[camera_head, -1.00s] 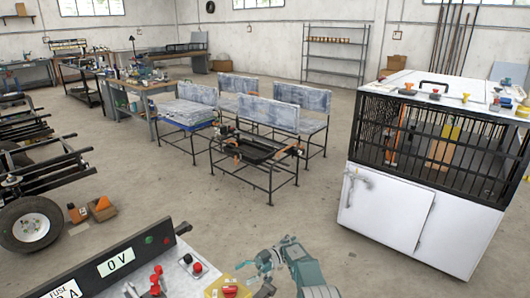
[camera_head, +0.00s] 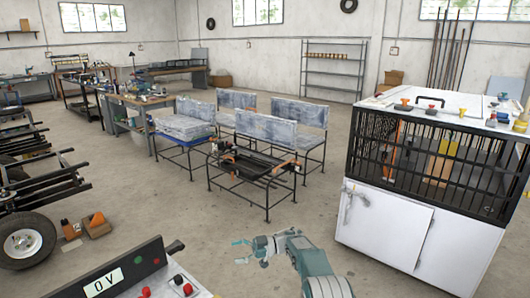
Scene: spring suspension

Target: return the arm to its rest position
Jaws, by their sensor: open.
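My gripper (camera_head: 243,252) is low in the middle of the camera view, at the end of my grey-green arm. It points to the left and its fingers are apart, with nothing between them. It is over bare concrete floor, to the right of the control panel. The control panel (camera_head: 105,283) is at the bottom left, with a "0 V" display and red buttons; its lower part is cut off by the frame edge.
A white cabinet with a black barred cage (camera_head: 395,235) stands at the right. A wheeled chassis (camera_head: 25,243) is at the left. The floor (camera_head: 215,225) between them is clear.

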